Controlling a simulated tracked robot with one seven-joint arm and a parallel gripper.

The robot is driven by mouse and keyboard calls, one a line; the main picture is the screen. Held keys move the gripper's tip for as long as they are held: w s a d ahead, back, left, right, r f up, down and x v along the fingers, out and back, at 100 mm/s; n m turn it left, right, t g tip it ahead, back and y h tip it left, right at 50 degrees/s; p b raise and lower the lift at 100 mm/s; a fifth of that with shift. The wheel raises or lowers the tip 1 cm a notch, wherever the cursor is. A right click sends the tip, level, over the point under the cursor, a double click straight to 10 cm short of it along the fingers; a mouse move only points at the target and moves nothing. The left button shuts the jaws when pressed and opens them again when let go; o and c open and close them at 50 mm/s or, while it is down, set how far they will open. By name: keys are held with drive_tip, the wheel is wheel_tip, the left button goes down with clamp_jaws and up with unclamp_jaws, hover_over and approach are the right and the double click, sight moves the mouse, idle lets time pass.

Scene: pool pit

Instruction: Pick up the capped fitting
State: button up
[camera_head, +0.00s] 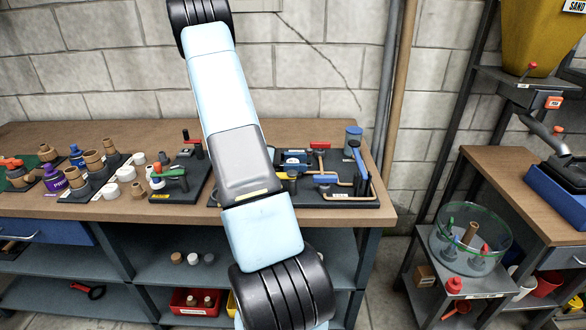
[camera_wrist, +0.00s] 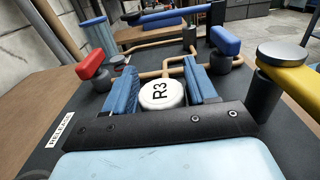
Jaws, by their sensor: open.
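A round white cap marked R3 (camera_wrist: 161,95) shows in the wrist view, between the fingers of my gripper (camera_wrist: 163,78). I cannot tell for certain whether it is the capped fitting. My gripper is open, with one blue finger on each side of the cap; whether either touches it is unclear. The body under the cap is hidden. In the head view my arm reaches over the workbench, and my gripper (camera_head: 295,158) shows small beyond it, over the black pipework board (camera_head: 345,207), with something white between the fingers.
In the wrist view a red handle (camera_wrist: 92,64) stands left of my gripper; a blue handle (camera_wrist: 225,40) and a yellow lever (camera_wrist: 293,88) stand right. Copper pipes run behind. In the head view the workbench (camera_head: 110,207) holds several fittings at left. A glass bowl (camera_head: 470,240) stands right.

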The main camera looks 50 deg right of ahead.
drive_tip(key=shift+c, duration=0.4)
drive_tip(key=c, duration=0.7)
drive_tip(key=shift+r, duration=0.1)
